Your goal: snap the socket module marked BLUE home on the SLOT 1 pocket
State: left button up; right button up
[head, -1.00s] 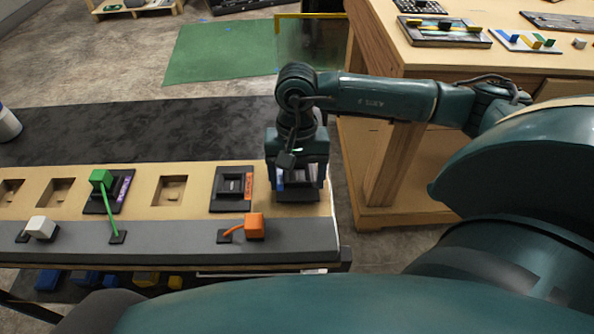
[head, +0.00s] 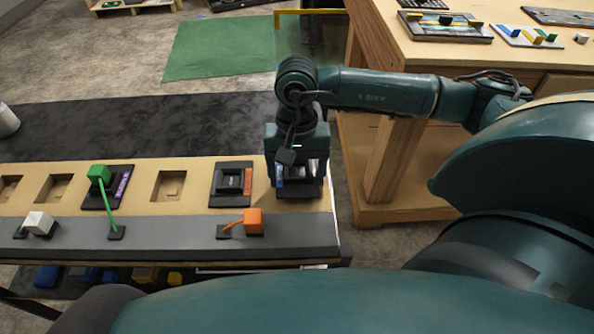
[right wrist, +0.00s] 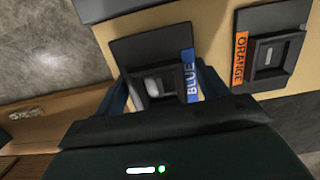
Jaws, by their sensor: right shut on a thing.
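The BLUE socket module (right wrist: 125,57) is a dark plate with a raised socket block and a blue label. In the head view it shows under my right gripper (head: 298,178), at the right end of the tan board (head: 207,169). My right gripper is shut on it, with fingers on both sides of the block in the right wrist view (right wrist: 165,92). I cannot tell whether the plate touches the board. Empty pockets show in the board, one mid-board (head: 170,187) and another further left (head: 55,188). No SLOT 1 mark is readable. My left gripper is not in view.
The ORANGE module (head: 232,184) sits just left of the gripper. A module with a purple label (head: 104,188) stands further left, a green plug (head: 98,173) over it. An orange plug (head: 254,222) and a white plug (head: 40,222) rest on the grey front strip (head: 170,236).

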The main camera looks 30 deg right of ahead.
jog(key=shift+f, duration=0.2)
dwell(1.1)
jog(key=o, duration=1.1)
jog(key=shift+c, duration=0.2)
jog(key=shift+o, duration=0.4)
jog(key=shift+s, duration=0.1)
jog(key=shift+d+f, duration=0.1)
notch_tip(320, 180, up, 14)
jog(key=w, duration=0.1)
jog(key=shift+w+d+f+b, duration=0.25)
jog(key=shift+w+b, duration=0.05)
jog(key=shift+b, duration=0.1)
